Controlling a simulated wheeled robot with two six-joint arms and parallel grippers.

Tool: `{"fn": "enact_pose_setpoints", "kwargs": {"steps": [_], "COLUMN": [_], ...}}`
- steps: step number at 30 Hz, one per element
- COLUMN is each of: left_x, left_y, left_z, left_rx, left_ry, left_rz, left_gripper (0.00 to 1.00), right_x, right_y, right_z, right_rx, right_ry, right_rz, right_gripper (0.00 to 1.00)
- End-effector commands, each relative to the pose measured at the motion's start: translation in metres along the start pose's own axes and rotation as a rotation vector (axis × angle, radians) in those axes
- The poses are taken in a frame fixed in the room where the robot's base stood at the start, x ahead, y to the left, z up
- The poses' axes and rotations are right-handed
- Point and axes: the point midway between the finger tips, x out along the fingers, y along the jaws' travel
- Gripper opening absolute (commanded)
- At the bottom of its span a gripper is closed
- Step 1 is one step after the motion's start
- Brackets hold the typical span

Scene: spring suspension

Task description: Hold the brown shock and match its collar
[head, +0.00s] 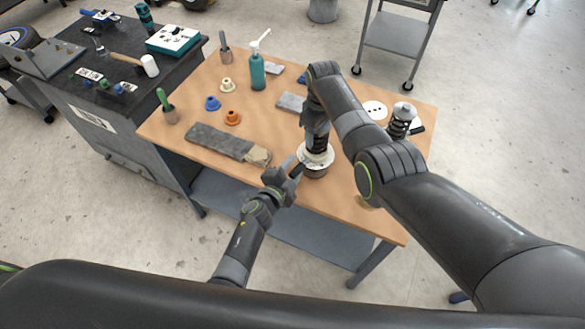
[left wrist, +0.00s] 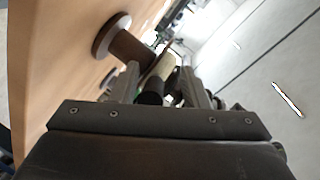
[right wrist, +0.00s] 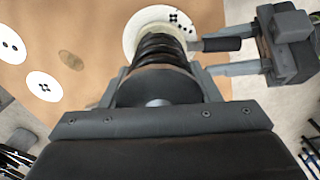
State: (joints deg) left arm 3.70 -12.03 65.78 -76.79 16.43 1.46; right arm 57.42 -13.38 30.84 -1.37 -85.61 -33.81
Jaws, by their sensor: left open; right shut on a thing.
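My right gripper (right wrist: 165,92) is shut on the upper end of a shock with a dark coil spring (right wrist: 158,48). In the left wrist view, a dark, handle-like piece (left wrist: 151,94) lies between the open fingers (left wrist: 170,88), close to the brown cylinder (left wrist: 130,46). Contact there is unclear.
A second dark-spring shock (head: 399,124) stands at the table's right. Cream (head: 228,85), blue (head: 212,103) and orange (head: 233,117) collars lie left of centre, near a teal pump bottle (head: 257,72). A grey brush-like block (head: 228,144) lies near the front edge.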

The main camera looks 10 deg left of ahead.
Motion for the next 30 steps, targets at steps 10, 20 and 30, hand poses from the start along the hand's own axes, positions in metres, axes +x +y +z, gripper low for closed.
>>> {"fn": "enact_pose_setpoints", "kwargs": {"steps": [10, 20, 30], "left_x": [-0.026, -0.067, -0.075], "left_y": [0.001, 0.001, 0.0], "left_z": [0.001, 0.0, 0.0], "left_rx": [0.0, -0.001, -0.001], "left_ry": [-0.002, -0.001, 0.0], "left_rz": [0.0, 0.0, 0.0], "left_gripper": [0.41, 0.41, 0.41], "right_x": [0.0, -0.001, -0.001], "right_y": [0.0, 0.0, 0.0], "right_z": [-0.001, -0.001, -0.001], "right_rx": [0.0, 0.0, 0.0], "right_ry": [0.002, 0.002, 0.002], "right_rz": [0.0, 0.0, -0.001], "right_gripper": [0.29, 0.29, 0.29]}}
